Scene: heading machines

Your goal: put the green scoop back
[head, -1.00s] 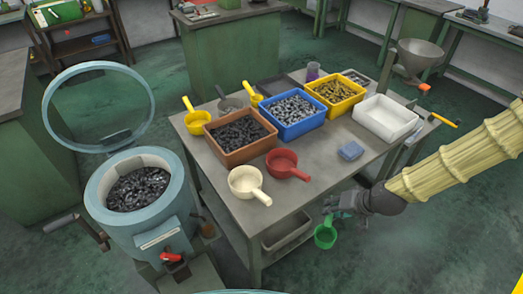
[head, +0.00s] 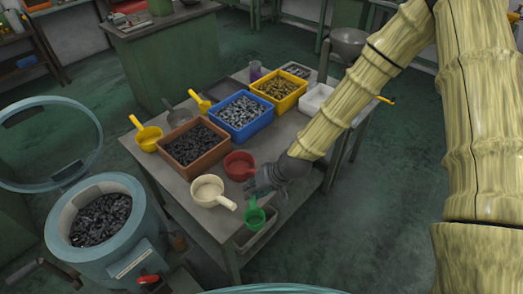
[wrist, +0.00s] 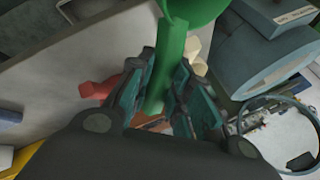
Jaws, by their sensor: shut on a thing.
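The green scoop (head: 255,217) is at the near right edge of the table in the head view. My gripper (head: 258,194) is shut on its handle. In the wrist view the green scoop's handle (wrist: 168,62) runs between the fingers of my gripper (wrist: 163,100), with part of its cup at the top edge. A red scoop (head: 238,164) and a cream scoop (head: 209,191) lie on the table (head: 192,220) just left of my gripper. I cannot tell whether the green scoop touches the table.
A brown bin (head: 196,150) of dark parts, a blue bin (head: 240,121) and a yellow bin (head: 281,96) stand in a row. A yellow scoop (head: 149,138) sits at the left corner. A round machine (head: 105,260) full of dark parts stands left of the table. My arm hides the table's right part.

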